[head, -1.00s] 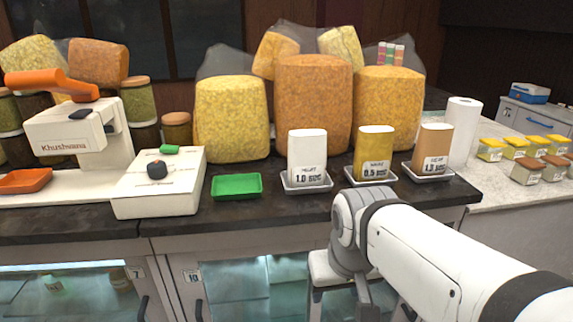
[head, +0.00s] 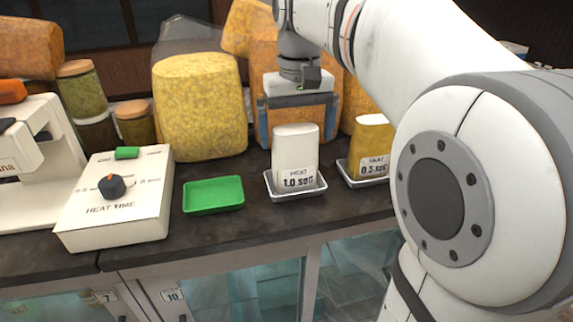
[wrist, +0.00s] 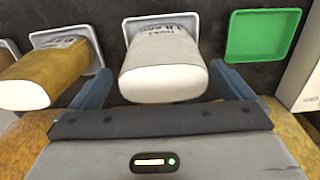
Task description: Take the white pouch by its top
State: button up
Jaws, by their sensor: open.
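The white pouch (head: 296,150) stands upright in a small white tray (head: 318,190) on the dark counter, with "HEAT 1.0 sec" printed on its front. My gripper (head: 299,122) is open just above and behind the pouch's top in the head view. In the wrist view the pouch (wrist: 163,70) lies between the two blue-grey fingers (wrist: 163,88), with a gap showing on each side. The fingers do not visibly touch it.
A yellow pouch (head: 372,140) in its own tray stands close to the right. A green tray (head: 213,195) lies to the left, beside a white heat-time box (head: 118,205). Large yellow and orange snack bags (head: 200,105) stand behind.

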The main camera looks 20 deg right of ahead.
aim_at(295, 145)
notch_tip(295, 145, down, 5)
jog(key=shift+a+p, duration=0.15)
jog(key=shift+p, duration=0.3)
jog(key=shift+c, duration=0.4)
jog(key=c, duration=0.9)
jog(key=shift+o, duration=0.2)
jog(key=shift+r, duration=0.1)
